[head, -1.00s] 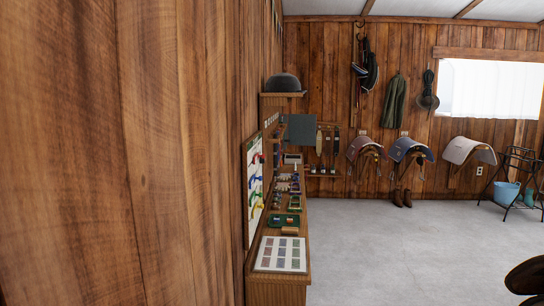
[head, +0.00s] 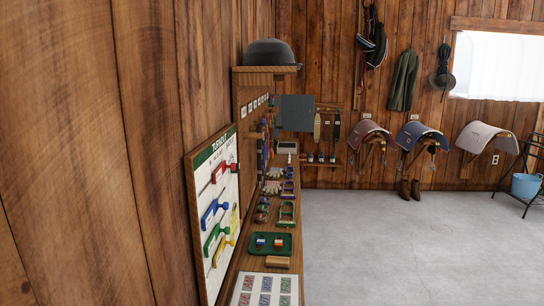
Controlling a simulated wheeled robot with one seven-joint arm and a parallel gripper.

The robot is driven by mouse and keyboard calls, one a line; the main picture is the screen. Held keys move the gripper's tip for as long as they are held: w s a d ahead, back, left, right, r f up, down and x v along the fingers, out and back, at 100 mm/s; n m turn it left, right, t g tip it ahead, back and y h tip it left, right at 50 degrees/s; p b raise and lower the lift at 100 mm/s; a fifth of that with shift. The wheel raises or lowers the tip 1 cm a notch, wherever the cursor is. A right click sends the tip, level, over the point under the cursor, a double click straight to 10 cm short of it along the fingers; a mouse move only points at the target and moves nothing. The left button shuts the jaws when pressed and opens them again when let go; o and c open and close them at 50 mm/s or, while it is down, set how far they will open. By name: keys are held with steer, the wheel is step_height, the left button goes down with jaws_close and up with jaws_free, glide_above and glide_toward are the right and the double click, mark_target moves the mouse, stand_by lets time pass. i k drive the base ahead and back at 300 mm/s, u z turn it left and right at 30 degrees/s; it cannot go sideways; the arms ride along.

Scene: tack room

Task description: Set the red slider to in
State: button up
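The red slider (head: 224,168) is the top one on a white board (head: 203,160) with a green header, mounted on the wood wall at the left. Blue, green and yellow sliders sit below it. I see the board at a steep angle, so the small labels and which setting the red slider is at cannot be read. My gripper is not in view.
A wooden counter (head: 262,244) runs along the wall below the board. It holds a green tray (head: 287,250), a card sheet (head: 238,298) and small tack items. A helmet (head: 270,52) rests on a shelf above. The grey floor (head: 370,245) to the right is clear.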

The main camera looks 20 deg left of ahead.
mark_target(219, 172)
steer(key=u, duration=0.5)
steer(key=i, duration=1.15)
steer(key=u, duration=0.65)
